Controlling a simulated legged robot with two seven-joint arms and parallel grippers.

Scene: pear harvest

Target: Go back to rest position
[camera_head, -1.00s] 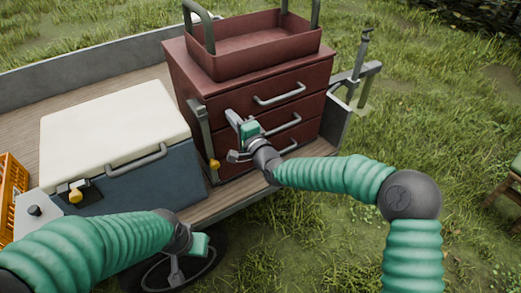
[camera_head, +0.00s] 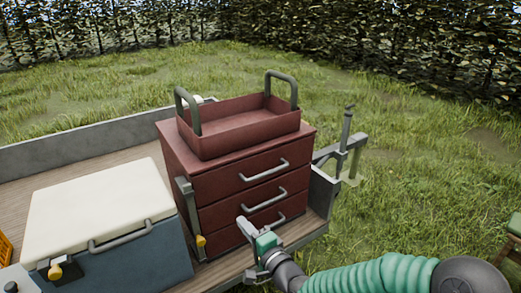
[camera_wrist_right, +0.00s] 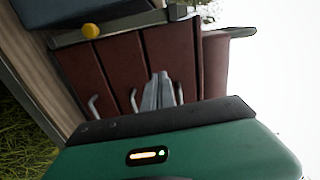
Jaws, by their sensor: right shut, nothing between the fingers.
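My right gripper (camera_head: 246,232) is in front of the red drawer cabinet (camera_head: 187,165), near its lower drawers, at the bottom of the head view. Its fingers are together and empty; they also show in the right wrist view (camera_wrist_right: 160,92), with the cabinet front (camera_wrist_right: 115,62) beyond them. The fingers hold no handle. All the cabinet's drawers look shut. My left gripper is not in view.
A red tray (camera_head: 240,135) with grey handles sits on the cabinet. A blue cooler (camera_head: 140,265) with a cream lid stands left of it on the trailer bed (camera_head: 60,170). Grass (camera_head: 420,190) is open to the right; a hedge (camera_head: 330,25) runs behind.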

